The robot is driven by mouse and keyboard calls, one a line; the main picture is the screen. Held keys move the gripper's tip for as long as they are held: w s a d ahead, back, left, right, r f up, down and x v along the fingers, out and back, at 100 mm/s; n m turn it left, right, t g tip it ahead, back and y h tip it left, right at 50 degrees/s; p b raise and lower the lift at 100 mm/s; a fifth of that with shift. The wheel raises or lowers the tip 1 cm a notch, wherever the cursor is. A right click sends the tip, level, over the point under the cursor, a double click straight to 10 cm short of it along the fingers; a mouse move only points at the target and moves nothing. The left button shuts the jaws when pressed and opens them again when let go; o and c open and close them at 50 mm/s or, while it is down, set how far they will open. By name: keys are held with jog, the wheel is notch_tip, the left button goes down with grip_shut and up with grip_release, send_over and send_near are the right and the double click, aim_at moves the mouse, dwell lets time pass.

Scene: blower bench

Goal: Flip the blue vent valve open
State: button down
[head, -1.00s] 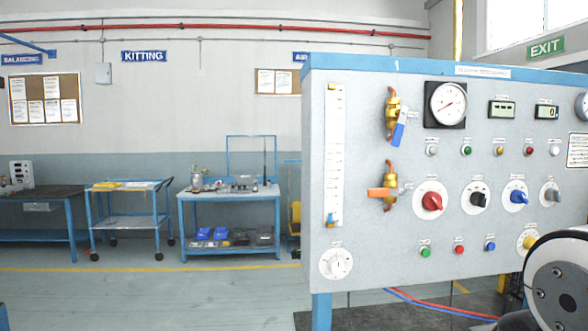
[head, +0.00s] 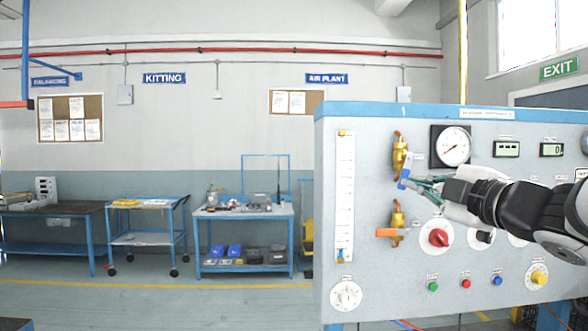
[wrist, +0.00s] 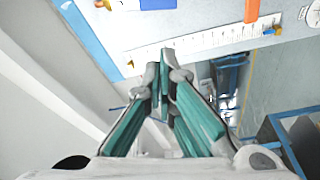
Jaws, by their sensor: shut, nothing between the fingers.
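The blue vent valve is a brass body (head: 399,152) at the upper left of the panel, with a blue lever (head: 404,170) pointing down and slightly left. My gripper (head: 408,184) reaches in from the right, with its teal fingertips at the lever's lower end. I cannot tell whether they touch it. In the wrist view my gripper (wrist: 162,62) has its fingers together with nothing between them. Part of the blue lever (wrist: 157,4) shows at that view's top edge, beyond the fingertips; the rest is out of frame.
A second brass valve (head: 398,218) with an orange lever (head: 389,232) sits below, its lever pointing left. A gauge (head: 451,147) is right of the blue valve. A red knob (head: 437,238) lies below my gripper. A white scale (head: 344,195) runs down the panel's left side.

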jog(key=w+n+y+p, duration=0.1)
jog(key=w, duration=0.8)
jog(key=shift+n, duration=0.3)
jog(key=shift+r, duration=0.1)
jog(key=shift+y, duration=0.3)
jog(key=n, duration=0.1)
jog(key=d+f+n+g+p, duration=0.1)
jog(key=n, duration=0.1)
jog(key=shift+d, duration=0.1)
jog(key=shift+w, duration=0.1)
